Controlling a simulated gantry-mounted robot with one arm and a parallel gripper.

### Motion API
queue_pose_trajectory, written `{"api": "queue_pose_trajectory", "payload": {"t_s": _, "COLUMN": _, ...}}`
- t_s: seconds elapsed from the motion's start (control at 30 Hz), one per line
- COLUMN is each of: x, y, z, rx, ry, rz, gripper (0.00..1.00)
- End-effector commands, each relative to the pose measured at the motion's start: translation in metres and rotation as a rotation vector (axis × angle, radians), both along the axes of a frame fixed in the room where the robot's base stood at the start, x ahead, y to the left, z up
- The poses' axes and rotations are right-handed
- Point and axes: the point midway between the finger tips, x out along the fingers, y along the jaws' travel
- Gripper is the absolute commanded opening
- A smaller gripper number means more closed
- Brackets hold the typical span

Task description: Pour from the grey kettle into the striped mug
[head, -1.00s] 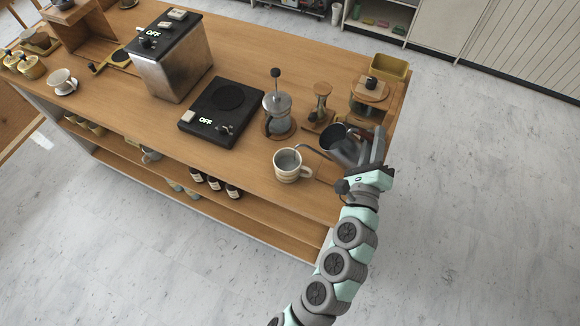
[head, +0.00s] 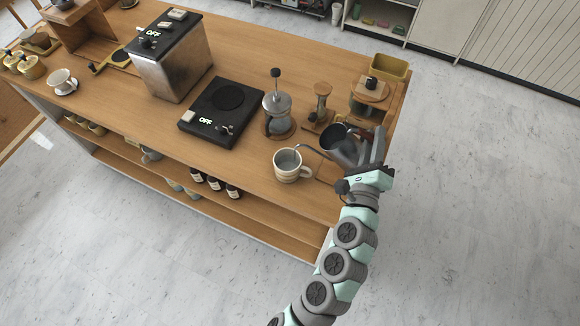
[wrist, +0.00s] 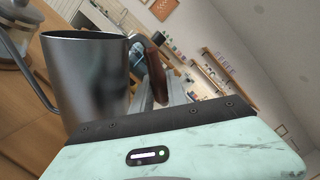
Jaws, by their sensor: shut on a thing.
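The grey kettle (head: 341,147) is held by my gripper (head: 374,152) near the right end of the counter. It is tilted to the left, with its thin spout reaching over the striped mug. The striped mug (head: 288,168) stands upright on the counter, just left of the kettle, with its handle to the right. The mug's inside looks grey-blue; a stream from the spout is too small to make out. In the wrist view the kettle's metal body (wrist: 92,75) fills the left side, and my gripper's fingers (wrist: 165,92) are at its brown handle (wrist: 158,58).
Behind the mug stand a french press (head: 278,112) and a wooden stand with a glass piece (head: 321,108). A black hot plate (head: 221,110) reading OFF is to the left. A grinder-like device (head: 369,92) and a tan bin (head: 390,67) are behind the kettle. Counter left of the mug is clear.

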Motion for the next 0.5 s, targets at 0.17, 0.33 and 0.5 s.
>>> {"api": "queue_pose_trajectory", "payload": {"t_s": 0.17, "x": 0.000, "y": -0.003, "z": -0.005, "rx": 0.025, "ry": -0.002, "rz": -0.002, "gripper": 0.00}}
{"api": "queue_pose_trajectory", "payload": {"t_s": 0.33, "x": 0.000, "y": -0.005, "z": -0.013, "rx": 0.066, "ry": -0.003, "rz": -0.002, "gripper": 0.00}}
{"api": "queue_pose_trajectory", "payload": {"t_s": 0.5, "x": 0.000, "y": -0.007, "z": -0.019, "rx": 0.102, "ry": -0.006, "rz": -0.001, "gripper": 0.00}}
